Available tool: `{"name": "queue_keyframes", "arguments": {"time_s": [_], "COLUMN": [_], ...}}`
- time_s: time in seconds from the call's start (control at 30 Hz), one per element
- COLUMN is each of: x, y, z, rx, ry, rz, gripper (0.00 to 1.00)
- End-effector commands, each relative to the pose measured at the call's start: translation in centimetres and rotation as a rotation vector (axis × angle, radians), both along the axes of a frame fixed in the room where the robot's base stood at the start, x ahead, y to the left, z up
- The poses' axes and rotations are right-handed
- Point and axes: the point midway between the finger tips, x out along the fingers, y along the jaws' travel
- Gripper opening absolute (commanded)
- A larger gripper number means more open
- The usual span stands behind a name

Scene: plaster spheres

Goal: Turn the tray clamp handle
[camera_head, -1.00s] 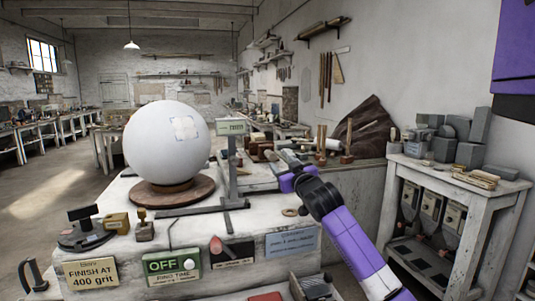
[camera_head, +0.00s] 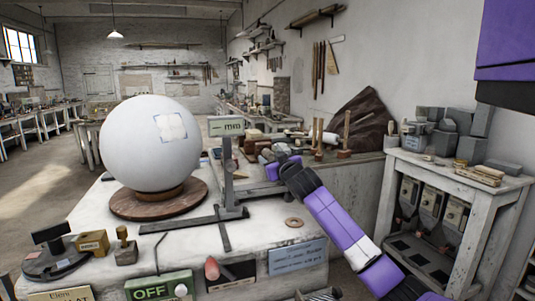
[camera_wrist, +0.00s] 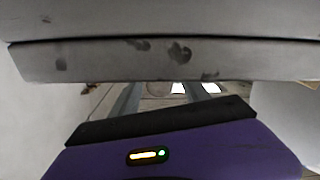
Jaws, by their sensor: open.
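In the head view, a red-tipped lever (camera_head: 211,268) stands on the front of the white workbench beside a dark label. I cannot tell whether it is the tray clamp handle, as the label is unreadable. My purple arm reaches over the right side of the bench, and my gripper is small and partly hidden there behind the stand. In the wrist view, my gripper (camera_wrist: 160,92) is open, with its two grey fingers apart. A pale grey slab edge (camera_wrist: 160,60) with dark chips crosses just above them. I cannot tell whether it touches them.
A large white sphere (camera_head: 152,143) rests on a round wooden turntable (camera_head: 135,205). A grey stand (camera_head: 229,170) with a green sign rises beside it, close to my arm. A shelf table (camera_head: 465,180) with grey blocks stands right. Floor is open at left.

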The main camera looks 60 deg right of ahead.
Motion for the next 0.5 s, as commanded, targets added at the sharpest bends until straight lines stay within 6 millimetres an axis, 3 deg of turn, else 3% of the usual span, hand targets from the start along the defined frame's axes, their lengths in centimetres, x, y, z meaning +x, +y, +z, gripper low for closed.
{"name": "queue_keyframes", "arguments": {"time_s": [0.2, 0.5], "x": [2.0, 2.9], "y": [-1.9, -2.8], "z": [0.1, 0.1], "rx": [0.000, -0.001], "ry": [0.000, -0.001], "rz": [0.001, 0.000], "gripper": [0.54, 0.54]}}
